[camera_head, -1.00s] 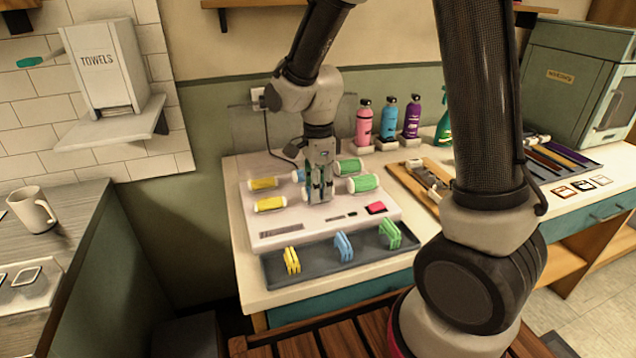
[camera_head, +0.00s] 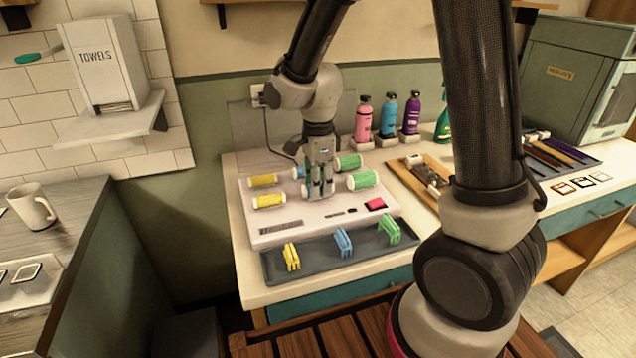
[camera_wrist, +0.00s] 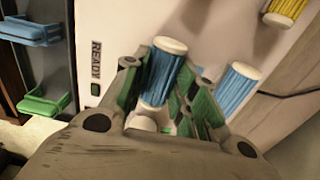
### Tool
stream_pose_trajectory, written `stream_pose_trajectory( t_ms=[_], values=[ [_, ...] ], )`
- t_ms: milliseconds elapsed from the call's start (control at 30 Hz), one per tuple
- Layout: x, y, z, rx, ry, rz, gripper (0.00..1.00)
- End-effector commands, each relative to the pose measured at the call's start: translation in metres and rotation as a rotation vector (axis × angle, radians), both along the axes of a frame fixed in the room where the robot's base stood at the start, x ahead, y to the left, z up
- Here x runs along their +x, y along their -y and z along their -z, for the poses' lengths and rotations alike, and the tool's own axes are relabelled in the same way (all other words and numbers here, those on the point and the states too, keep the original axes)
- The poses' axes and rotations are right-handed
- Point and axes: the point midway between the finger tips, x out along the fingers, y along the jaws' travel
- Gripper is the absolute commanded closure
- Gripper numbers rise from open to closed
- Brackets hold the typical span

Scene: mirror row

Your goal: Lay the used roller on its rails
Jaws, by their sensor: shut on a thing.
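My gripper (camera_head: 319,190) is over the middle of the white roller panel (camera_head: 270,224). In the wrist view its green-padded fingers are shut on a blue ribbed roller (camera_wrist: 160,78) with white end caps. The held roller stands out lengthwise between the fingers, close to the panel; I cannot tell whether it touches. A second blue roller (camera_wrist: 238,88) lies just to the right in the wrist view; in the head view a bit of blue shows behind the gripper. Rails under the held roller are hidden.
Two yellow rollers (camera_head: 269,200) lie left of my gripper and two green rollers (camera_head: 363,179) right. A dark tray (camera_head: 318,259) with yellow, blue and green clips lies in front. Bottles (camera_head: 388,117) stand behind. A wooden board (camera_head: 407,176) lies to the right.

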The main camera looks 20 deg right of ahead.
Motion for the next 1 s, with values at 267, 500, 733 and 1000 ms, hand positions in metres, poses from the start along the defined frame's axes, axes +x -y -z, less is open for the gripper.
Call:
stream_pose_trajectory(
  t_ms=[267, 500, 733, 1000],
  values=[
    [0.0000, -0.0001, 0.0008, 0.000, 0.000, 0.000, 0.96],
    [0.0001, -0.0001, 0.0007, 0.000, 0.000, 0.000, 0.47],
    [0.0001, -0.0001, 0.0007, 0.000, 0.000, 0.000, 0.42],
    [0.0001, -0.0001, 0.0007, 0.000, 0.001, 0.000, 0.33]
  ],
)
